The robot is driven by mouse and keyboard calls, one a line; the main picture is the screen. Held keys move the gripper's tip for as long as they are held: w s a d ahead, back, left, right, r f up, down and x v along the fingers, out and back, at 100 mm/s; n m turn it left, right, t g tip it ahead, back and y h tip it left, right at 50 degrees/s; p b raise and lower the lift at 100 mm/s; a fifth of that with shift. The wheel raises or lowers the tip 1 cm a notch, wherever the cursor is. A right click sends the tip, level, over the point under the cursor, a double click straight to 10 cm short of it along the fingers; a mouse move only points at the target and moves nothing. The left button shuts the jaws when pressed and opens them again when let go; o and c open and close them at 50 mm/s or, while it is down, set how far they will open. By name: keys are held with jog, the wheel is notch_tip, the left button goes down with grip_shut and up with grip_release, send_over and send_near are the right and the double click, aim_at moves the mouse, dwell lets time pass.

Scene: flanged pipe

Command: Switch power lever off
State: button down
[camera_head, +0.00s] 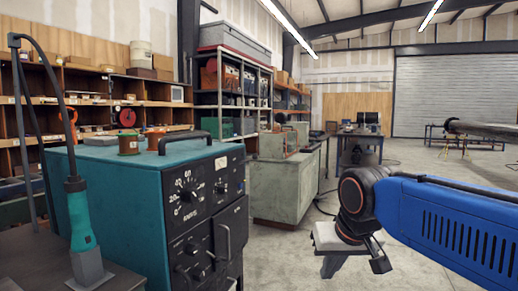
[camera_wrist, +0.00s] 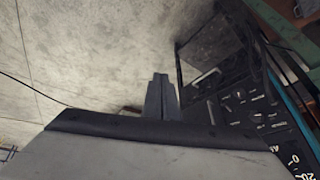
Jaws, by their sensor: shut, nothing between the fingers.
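The teal power unit (camera_head: 110,190) stands at the left in the head view, with its black front panel (camera_head: 205,215) facing right. I cannot tell which of these parts is the power lever. In the wrist view the panel (camera_wrist: 240,110) shows tilted at the right. My gripper (camera_wrist: 160,80) is shut and empty, with its grey fingers together left of the panel and apparently apart from it. In the head view my gripper (camera_head: 330,240) is right of the unit, across a gap.
A teal torch-like tool (camera_head: 78,215) with a cable stands on the dark bench at the left. Copper-coloured spools (camera_head: 129,144) sit on the unit. A grey-green cabinet (camera_head: 283,185) stands behind it. Bare concrete floor (camera_head: 290,255) lies between unit and arm.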

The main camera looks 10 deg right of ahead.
jog(key=w+a+r+m+t, duration=0.1)
jog(key=w+a+r+m, duration=0.1)
jog(key=w+r, duration=1.4)
jog(key=w+a+r+m+t, duration=0.2)
jog(key=w+r+m, duration=0.3)
jog(key=w+r, duration=1.2)
jog(key=shift+w+a+r, duration=0.2)
jog(key=shift+w+a, duration=0.05)
jog(key=shift+a, duration=0.1)
send_over(247, 160)
jog(key=s+d, duration=0.4)
notch_tip(247, 160, down, 11)
jog(key=shift+a, duration=0.15)
jog(key=shift+r, duration=0.1)
